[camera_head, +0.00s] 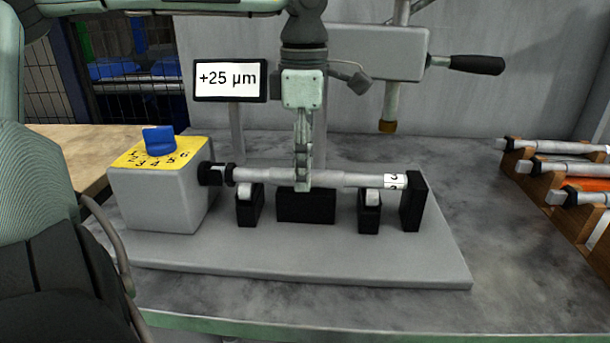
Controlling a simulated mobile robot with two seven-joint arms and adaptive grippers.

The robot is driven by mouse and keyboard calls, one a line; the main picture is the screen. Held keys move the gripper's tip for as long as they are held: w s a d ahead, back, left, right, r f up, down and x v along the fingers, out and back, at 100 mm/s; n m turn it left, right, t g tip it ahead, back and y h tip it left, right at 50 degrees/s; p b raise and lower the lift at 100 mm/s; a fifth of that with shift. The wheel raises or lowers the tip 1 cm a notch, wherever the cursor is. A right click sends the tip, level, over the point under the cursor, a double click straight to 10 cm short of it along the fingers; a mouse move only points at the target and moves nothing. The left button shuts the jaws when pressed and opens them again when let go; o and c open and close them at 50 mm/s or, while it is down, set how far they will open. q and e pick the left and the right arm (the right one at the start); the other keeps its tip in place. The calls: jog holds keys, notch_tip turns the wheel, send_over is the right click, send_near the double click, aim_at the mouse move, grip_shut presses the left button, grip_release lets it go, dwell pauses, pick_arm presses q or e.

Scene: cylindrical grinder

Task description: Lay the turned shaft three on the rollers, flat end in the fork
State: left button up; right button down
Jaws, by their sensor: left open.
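The turned shaft (345,179), light grey and stepped, lies level across two black roller blocks, the left one (249,205) and the right one (369,212). Its right end has a white band with a dark mark that looks like a 3, close to a black end block (413,203). Its left end meets the black fork (216,174) on the grey drive box; whether the flat sits inside the fork is too small to tell. My left gripper (303,180) points straight down at the shaft's middle, its fingers seen edge-on, open around it. My right gripper is out of view.
The grey drive box (160,195) has a blue knob on a yellow dial. A display (230,79) reads +25 µm. A grey unit with a black handle (476,65) stands behind. More shafts (560,166) lie on a wooden rack (538,187) at right. The front bench is clear.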

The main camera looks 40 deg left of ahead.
pick_arm(q)
jog(key=shift+f, duration=0.6)
grip_shut()
jog(key=shift+w+r, duration=0.1)
jog(key=shift+r, duration=0.05)
